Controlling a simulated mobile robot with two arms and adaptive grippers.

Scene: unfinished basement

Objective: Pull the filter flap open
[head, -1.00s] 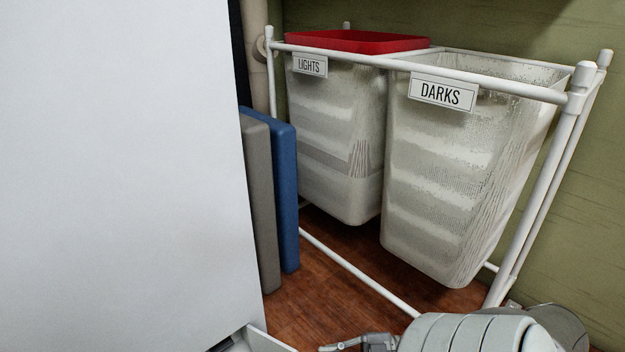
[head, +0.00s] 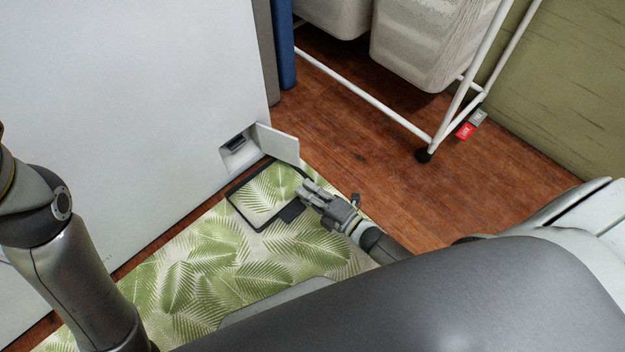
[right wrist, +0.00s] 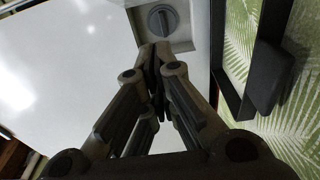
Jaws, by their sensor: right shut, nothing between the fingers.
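The white filter flap (head: 278,143) stands swung out from the low corner of the white appliance (head: 150,110). Beside it the recess (head: 228,160) is uncovered, with a dark part inside. In the right wrist view a round grey filter cap (right wrist: 163,19) shows in this recess. My right gripper (head: 304,188) is shut and empty, just in front of and below the flap, apart from it in the head view. Its closed fingertips (right wrist: 154,52) point toward the recess in the right wrist view. My left arm shows at the left, but its gripper is out of view.
A dark-rimmed shallow tray (head: 233,203) with a black handle lies on the leaf-patterned mat (head: 190,270), beside and partly under my right gripper. The white hamper rack (head: 365,95) stands behind on the wooden floor. Open floor (head: 390,170) lies to the right.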

